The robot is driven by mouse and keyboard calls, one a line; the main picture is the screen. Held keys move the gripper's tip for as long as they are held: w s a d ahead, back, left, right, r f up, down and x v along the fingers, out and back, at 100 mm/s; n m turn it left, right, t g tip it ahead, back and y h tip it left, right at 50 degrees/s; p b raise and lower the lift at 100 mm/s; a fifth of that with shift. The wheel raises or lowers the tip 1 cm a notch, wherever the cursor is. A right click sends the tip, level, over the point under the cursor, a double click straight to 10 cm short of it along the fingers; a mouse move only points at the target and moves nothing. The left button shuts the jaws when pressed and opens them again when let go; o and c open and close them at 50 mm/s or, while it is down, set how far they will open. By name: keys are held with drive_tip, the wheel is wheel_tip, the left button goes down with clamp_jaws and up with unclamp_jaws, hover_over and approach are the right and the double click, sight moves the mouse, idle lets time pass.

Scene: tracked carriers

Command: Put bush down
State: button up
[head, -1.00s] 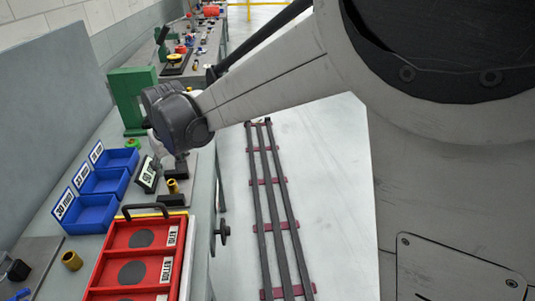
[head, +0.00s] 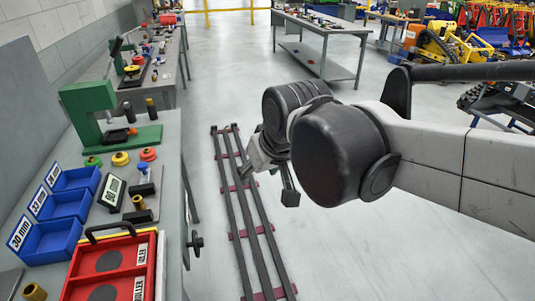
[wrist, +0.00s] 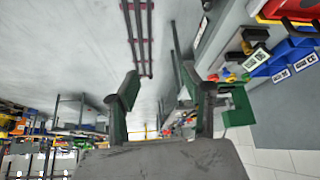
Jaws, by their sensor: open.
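A brass-coloured bush (head: 138,202) stands upright by a dark block on the grey plate of the measuring stand, on the bench at left. A second brass bush (head: 34,292) stands nearer, at the lower left. My gripper (head: 272,180) hangs over the floor rails, well to the right of the bench and apart from both bushes. In the wrist view my gripper (wrist: 161,103) shows two spread fingers with nothing between them. A small yellow piece near the stand shows in the wrist view (wrist: 246,47), too small to identify surely.
Blue bins (head: 55,240) with size labels, one reading 30 mm, line the bench. A digital display (head: 112,191), red case (head: 145,271) and green press (head: 95,110) stand nearby. The floor rails (head: 240,210) run beside the bench. A grey table (head: 318,40) is farther back.

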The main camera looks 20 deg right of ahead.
drive_tip(key=s+d+f+m+h, duration=0.1)
drive_tip(key=s+d+f+m, duration=0.1)
drive_tip(key=s+d, duration=0.5)
drive_tip(key=shift+s+d+f+t, duration=0.2)
drive_tip(key=shift+s+f+t, duration=0.2)
drive_tip(key=shift+s+f, duration=0.45)
drive_tip(key=shift+o, duration=0.5)
drive_tip(key=shift+s+r, duration=0.15)
drive_tip(key=shift+r, duration=0.1)
drive_tip(key=w+a+r+g+p, duration=0.2)
drive_tip(key=w+a+r, duration=0.3)
drive_tip(key=w+r, duration=0.6)
drive_tip(key=w+a+r+n+g+p, duration=0.1)
drive_tip(key=w+a, duration=0.4)
drive_tip(key=w, duration=0.3)
drive_tip(key=w+a+r+g+p, duration=0.1)
drive_tip(key=w+a, duration=0.4)
drive_tip(key=w, duration=0.3)
drive_tip(key=n+g+p, duration=0.2)
drive_tip(key=g+p, duration=0.1)
hover_over(142, 164)
wheel_tip(142, 164, down, 14)
wheel_tip(142, 164, down, 14)
drive_tip(key=shift+s+p, duration=0.1)
drive_tip(key=shift+p, duration=0.3)
